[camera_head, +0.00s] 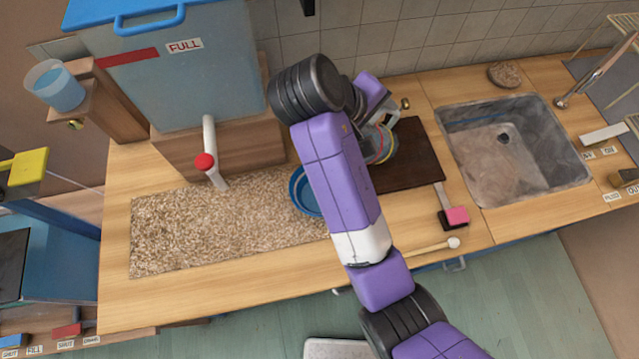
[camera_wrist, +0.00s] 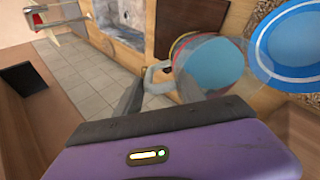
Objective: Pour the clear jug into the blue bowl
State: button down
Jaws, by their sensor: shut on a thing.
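The clear jug (camera_wrist: 222,58), with coloured bands and blue-green inside, is held by its handle in my gripper (camera_wrist: 146,88). In the head view the jug (camera_head: 386,146) shows beside my arm, which partly hides it; my gripper (camera_head: 372,98) shows there too. The jug is above the counter; I cannot tell exactly how far it is tilted. The blue bowl (camera_head: 303,192) sits on the beige grainy mat, to the left of the jug and partly behind my arm. In the wrist view the bowl (camera_wrist: 262,62) is at the upper right, close to the jug; its contents are unclear.
A blue tank (camera_head: 165,75) with a red-ended spout (camera_head: 207,160) stands behind the mat (camera_head: 190,235). A clear cup (camera_head: 58,88) with blue liquid is at the far left. A dark board (camera_head: 410,160), a pink-ended brush (camera_head: 456,215), a mallet (camera_head: 440,246) and a sink (camera_head: 510,150) lie right.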

jog(key=shift+s+a+f+t+h, duration=0.1)
jog(key=shift+s+a+t+h, duration=0.45)
jog(key=shift+a+t+h, duration=0.3)
dwell(1.2)
jog(key=shift+s+a+f+t+h+b, duration=0.15)
jog(key=shift+s+a+t+h+b, duration=0.5)
jog(key=shift+b, duration=1.45)
dwell(2.4)
jog(key=shift+w+d, duration=0.1)
jog(key=shift+d, duration=0.1)
